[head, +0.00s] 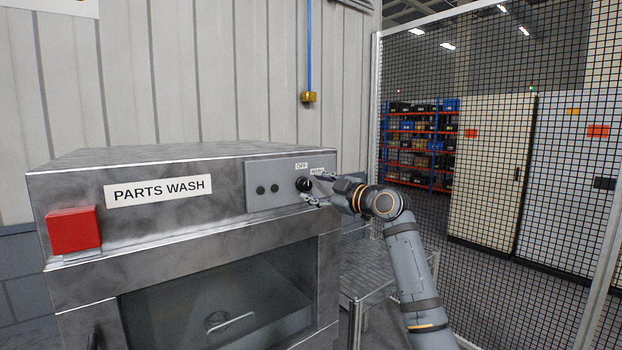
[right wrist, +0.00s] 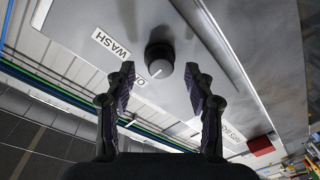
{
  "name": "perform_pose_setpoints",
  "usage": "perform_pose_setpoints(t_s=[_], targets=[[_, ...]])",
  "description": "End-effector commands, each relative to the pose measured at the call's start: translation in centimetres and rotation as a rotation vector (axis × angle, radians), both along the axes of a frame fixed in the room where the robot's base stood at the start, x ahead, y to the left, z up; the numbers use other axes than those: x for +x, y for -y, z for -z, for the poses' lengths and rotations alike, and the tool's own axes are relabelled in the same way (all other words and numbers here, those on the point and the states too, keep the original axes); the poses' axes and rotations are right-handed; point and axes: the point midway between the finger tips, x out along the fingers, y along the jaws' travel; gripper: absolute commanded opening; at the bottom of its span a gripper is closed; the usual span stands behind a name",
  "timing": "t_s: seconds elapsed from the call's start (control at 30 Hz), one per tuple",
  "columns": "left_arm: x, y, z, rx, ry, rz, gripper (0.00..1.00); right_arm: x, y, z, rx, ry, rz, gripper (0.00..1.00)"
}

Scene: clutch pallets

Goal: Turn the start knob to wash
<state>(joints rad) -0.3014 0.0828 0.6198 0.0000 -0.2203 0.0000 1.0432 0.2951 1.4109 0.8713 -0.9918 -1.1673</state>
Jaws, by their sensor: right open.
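The start knob (head: 303,184) is round and black, on a grey control plate (head: 263,198) on the front of the parts washer. It also shows in the right wrist view (right wrist: 160,54), with a white mark on its face on the side of the partly hidden OFF label. The OFF label (head: 301,166) and WASH label (head: 317,171) are above it in the head view; WASH (right wrist: 111,43) is clear in the wrist view. My right gripper (head: 312,188) is open, its fingers pointing at the knob, one on either side, apparently not touching it. My left gripper is out of view.
The washer (head: 120,240) carries a PARTS WASH sign (head: 158,191) and a red box (head: 74,230) at its left corner. A mesh fence (head: 480,200) stands to the right. A brass fitting (head: 309,97) hangs on a blue line above the washer.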

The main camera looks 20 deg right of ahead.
Motion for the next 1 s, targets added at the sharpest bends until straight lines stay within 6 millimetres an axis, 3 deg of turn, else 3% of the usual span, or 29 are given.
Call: perform_pose_setpoints(t_s=[0.2,0.47,0.87,1.0], targets=[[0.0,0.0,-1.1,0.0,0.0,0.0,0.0,1.9,-0.9,-0.1,0.001,-0.001,0.001,0.54],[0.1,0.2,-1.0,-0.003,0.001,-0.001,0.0,2.0,-0.9,0.1,0.0,-0.001,0.001,0.54],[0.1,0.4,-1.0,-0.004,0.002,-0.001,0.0,2.0,-0.9,0.1,0.0,-0.001,0.001,0.0],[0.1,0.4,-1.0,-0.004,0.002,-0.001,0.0,2.0,-0.9,0.1,0.004,-0.003,0.001,0.0]])
